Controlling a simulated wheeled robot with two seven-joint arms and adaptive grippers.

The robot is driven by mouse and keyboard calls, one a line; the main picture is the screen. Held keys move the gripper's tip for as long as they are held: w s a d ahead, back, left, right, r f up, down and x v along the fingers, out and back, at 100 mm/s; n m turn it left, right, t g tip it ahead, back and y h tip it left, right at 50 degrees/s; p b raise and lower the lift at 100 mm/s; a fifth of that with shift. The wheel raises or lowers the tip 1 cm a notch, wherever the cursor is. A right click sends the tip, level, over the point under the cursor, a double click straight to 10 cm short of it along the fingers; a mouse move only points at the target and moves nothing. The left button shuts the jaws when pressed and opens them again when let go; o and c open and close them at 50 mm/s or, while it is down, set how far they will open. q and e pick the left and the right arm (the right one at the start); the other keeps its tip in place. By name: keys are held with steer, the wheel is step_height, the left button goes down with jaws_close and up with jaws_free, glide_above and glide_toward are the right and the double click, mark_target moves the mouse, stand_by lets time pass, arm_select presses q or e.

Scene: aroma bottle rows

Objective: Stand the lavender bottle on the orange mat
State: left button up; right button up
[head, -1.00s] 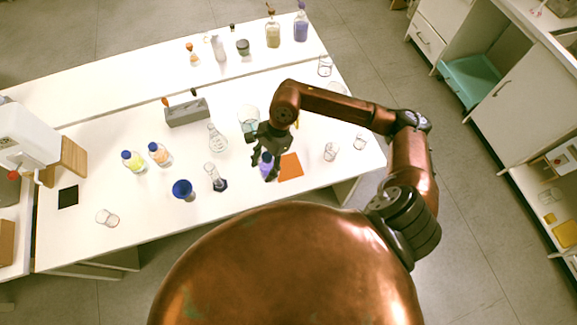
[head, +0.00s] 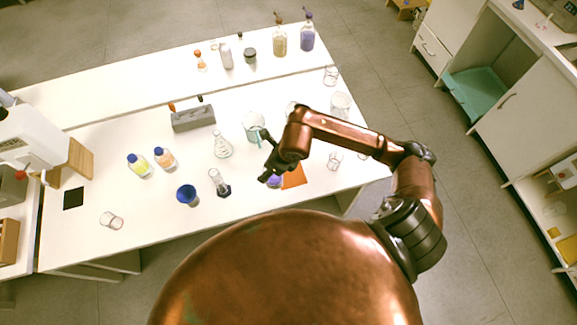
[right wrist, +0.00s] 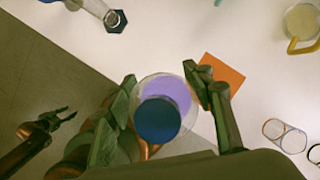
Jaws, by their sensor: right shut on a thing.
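The lavender bottle (right wrist: 180,94) has a dark blue cap and is seen from above in the right wrist view. My right gripper (right wrist: 163,95) is shut on it, with a finger on either side. In the head view the gripper hides most of the bottle (head: 274,182). The orange mat (head: 295,177) lies on the table just right of the bottle, and beyond it in the right wrist view (right wrist: 226,74). I cannot tell whether the bottle touches the table. My left gripper (right wrist: 48,126) shows small at the left of the right wrist view, apparently empty with fingers spread.
A beaker (head: 254,127) stands behind the gripper. A clear glass (head: 334,161) is right of the mat. The table's front edge is close.

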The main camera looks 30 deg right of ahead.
steer(key=shift+w+d+f+p, duration=0.1)
steer(key=shift+w+d+f, duration=0.45)
steer(key=shift+d+f, duration=1.15)
steer(key=shift+w+d+f+p, duration=0.15)
steer(key=shift+w+d+f, duration=0.45)
steer(key=shift+d+f, duration=1.05)
steer(key=shift+w+d+f+p, duration=0.1)
steer(key=shift+w+d+f, duration=0.45)
steer(key=shift+d+f, duration=1.1)
steer(key=shift+a+f, duration=0.5)
steer(key=shift+f, duration=0.05)
steer(key=o, duration=0.9)
steer(key=shift+f, duration=0.1)
steer(key=o, duration=0.5)
steer(key=shift+o, duration=0.2)
steer(key=v, duration=1.2)
